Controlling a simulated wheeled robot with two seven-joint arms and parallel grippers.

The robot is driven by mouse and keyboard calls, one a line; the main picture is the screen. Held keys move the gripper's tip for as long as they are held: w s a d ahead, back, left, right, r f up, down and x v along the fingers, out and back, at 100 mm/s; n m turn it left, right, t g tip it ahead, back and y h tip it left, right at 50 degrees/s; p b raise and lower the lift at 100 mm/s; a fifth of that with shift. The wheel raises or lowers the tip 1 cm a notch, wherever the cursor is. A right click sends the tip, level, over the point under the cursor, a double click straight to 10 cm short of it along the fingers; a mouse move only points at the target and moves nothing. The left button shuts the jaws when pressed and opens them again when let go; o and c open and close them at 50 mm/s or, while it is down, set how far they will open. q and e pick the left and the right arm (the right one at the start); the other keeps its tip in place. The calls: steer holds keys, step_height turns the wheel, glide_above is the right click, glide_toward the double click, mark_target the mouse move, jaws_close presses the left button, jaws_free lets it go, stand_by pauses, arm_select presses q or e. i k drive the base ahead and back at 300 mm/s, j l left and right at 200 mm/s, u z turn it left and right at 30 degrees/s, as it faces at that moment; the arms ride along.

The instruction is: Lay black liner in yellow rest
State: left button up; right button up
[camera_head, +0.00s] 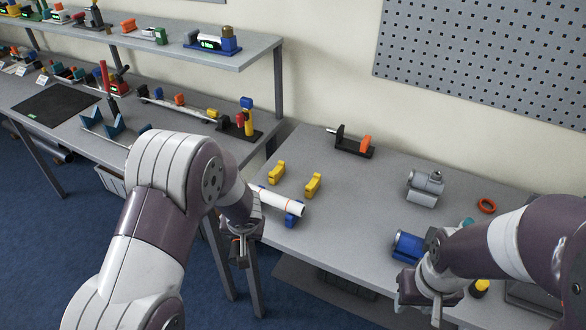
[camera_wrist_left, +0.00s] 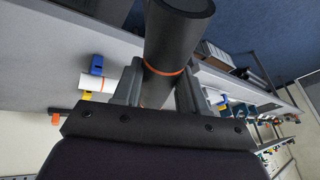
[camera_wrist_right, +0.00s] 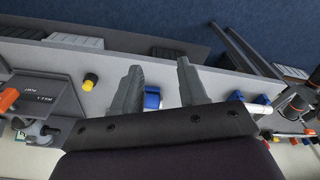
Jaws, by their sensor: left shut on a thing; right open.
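The black liner (camera_wrist_left: 178,32), a dark cylinder with an orange ring, is between the fingers of my left gripper (camera_wrist_left: 157,84), which is shut on it. In the head view my left gripper (camera_head: 241,248) is off the table's left front edge, and I cannot make out the liner there. The yellow rest is a pair of yellow supports (camera_head: 276,172) (camera_head: 313,185) on the table, with nothing lying in them. My right gripper (camera_head: 420,300) is open and empty near the table's front edge; its spread fingers show in the right wrist view (camera_wrist_right: 158,80).
A blue cylinder (camera_head: 408,246) is near my right gripper.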

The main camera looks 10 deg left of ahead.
mark_target(284, 203)
steer(key=i+j+z, duration=0.4)
steer(key=j+z, duration=0.2)
steer(key=i+j+z, duration=0.15)
steer(key=j+z, duration=0.45)
steer(key=j, duration=0.2)
steer(key=i+j, duration=0.1)
steer(key=j, duration=0.4)
steer(key=i+z, duration=0.05)
